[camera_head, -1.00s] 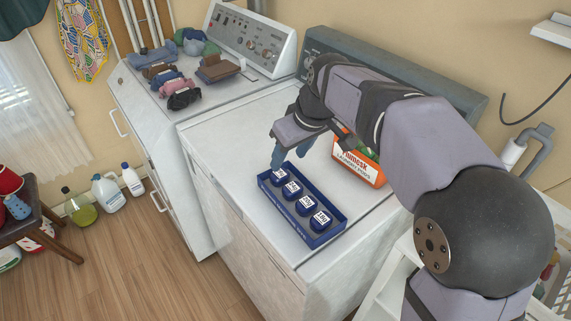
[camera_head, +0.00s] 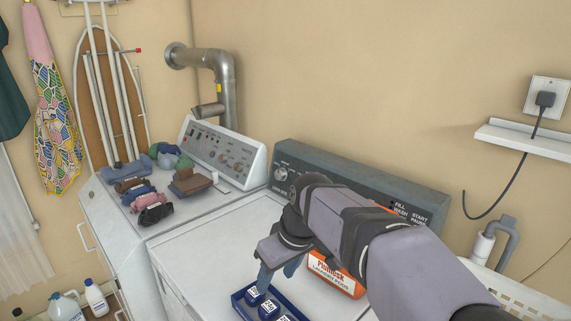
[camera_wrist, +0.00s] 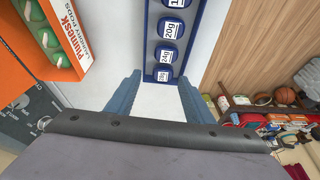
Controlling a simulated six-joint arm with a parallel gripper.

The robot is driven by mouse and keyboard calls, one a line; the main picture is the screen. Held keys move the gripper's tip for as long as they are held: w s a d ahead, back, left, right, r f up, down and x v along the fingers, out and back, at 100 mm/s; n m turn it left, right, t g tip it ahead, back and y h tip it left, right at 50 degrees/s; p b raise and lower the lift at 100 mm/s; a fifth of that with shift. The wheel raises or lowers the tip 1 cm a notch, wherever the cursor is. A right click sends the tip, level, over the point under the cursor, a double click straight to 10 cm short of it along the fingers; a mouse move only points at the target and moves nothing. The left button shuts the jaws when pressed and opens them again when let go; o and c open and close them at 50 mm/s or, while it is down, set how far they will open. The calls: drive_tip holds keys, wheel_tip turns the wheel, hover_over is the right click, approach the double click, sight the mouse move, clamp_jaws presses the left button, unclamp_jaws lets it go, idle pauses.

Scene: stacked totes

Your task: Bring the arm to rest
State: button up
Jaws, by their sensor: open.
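My gripper (camera_wrist: 158,92) is open, with nothing between its two blue fingers, in the wrist view. In the head view my gripper (camera_head: 278,272) hangs above the white washer top (camera_head: 195,248), and its fingertips are partly hidden by my arm. A blue tray (camera_wrist: 151,30) holding several round blue labelled pieces (camera_wrist: 167,53) lies just past the fingertips in the wrist view. The tray also shows at the bottom edge of the head view (camera_head: 241,308), cut off by the frame. I cannot tell whether the fingers touch it.
An orange laundry pods box (camera_head: 338,277) stands behind my arm, close to the gripper. Rolled cloths (camera_head: 138,193) lie on the left machine. Control panels (camera_head: 222,152) rise at the back. The washer top left of the tray is clear.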

drive_tip(key=s+d+f+m+p, duration=0.1)
drive_tip(key=s+d+f, duration=0.1)
drive_tip(key=s+d, duration=0.1)
drive_tip(key=s+d+f+m+g+p, duration=0.1)
drive_tip(key=s+d+f, duration=0.1)
drive_tip(key=s+d, duration=0.1)
drive_tip(key=s+d+f+m+h+p, duration=0.1)
drive_tip(key=s+d+f, duration=0.1)
drive_tip(key=d, duration=0.3)
drive_tip(key=shift+s+m+g, duration=0.3)
drive_tip(key=shift+s+g, duration=0.1)
drive_tip(key=shift+s, duration=0.05)
drive_tip(key=s+d+f+m+h, duration=0.1)
drive_tip(key=s+d+f+m, duration=0.1)
drive_tip(key=s, duration=0.3)
drive_tip(key=s+d+f+m+g+p, duration=0.1)
drive_tip(key=s+d+f+m, duration=0.1)
drive_tip(key=s+d+f, duration=0.2)
drive_tip(key=shift+s+d+f+h, duration=0.4)
drive_tip(key=shift+s+f, duration=0.3)
drive_tip(key=shift+s, duration=0.45)
drive_tip(key=shift+a, duration=0.1)
